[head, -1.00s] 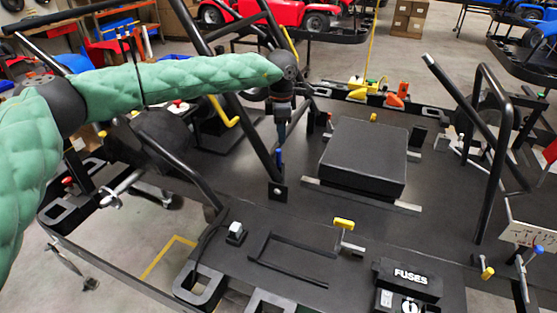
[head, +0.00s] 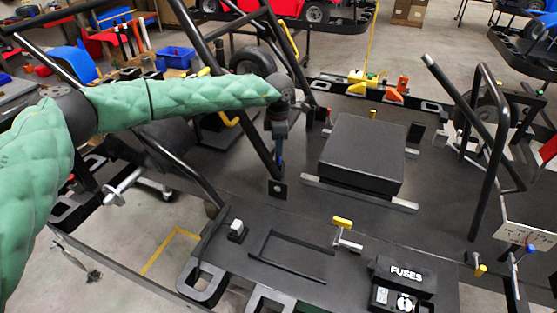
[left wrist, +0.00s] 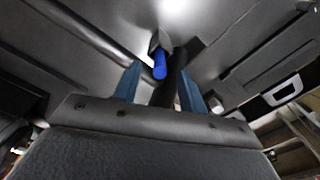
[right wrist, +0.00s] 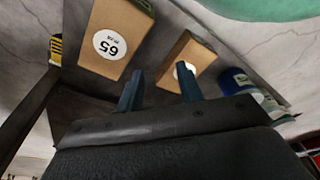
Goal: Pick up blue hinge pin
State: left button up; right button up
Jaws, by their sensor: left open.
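The blue hinge pin (left wrist: 160,66) shows in the left wrist view as a bright blue cylinder, between the two fingers in the picture. It sits by a dark bracket and a black bar of the kart frame. My left gripper (left wrist: 158,76) is open with nothing held. In the head view my left gripper (head: 280,150) points down beside the slanted black frame bar, at the pin's place, and largely hides the pin. Whether the fingers touch it I cannot tell. My right gripper (right wrist: 159,88) is open and empty, seen only in its own wrist view.
The slanted frame bar (head: 238,108) stands close to my left gripper. A black seat block (head: 362,153) lies to its right. Cardboard boxes (right wrist: 115,38) lie before my right gripper.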

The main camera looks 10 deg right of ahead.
pick_arm(q)
jog(key=shift+f, duration=0.1)
jog(key=shift+w, duration=0.1)
jog(key=c, duration=0.3)
grip_shut()
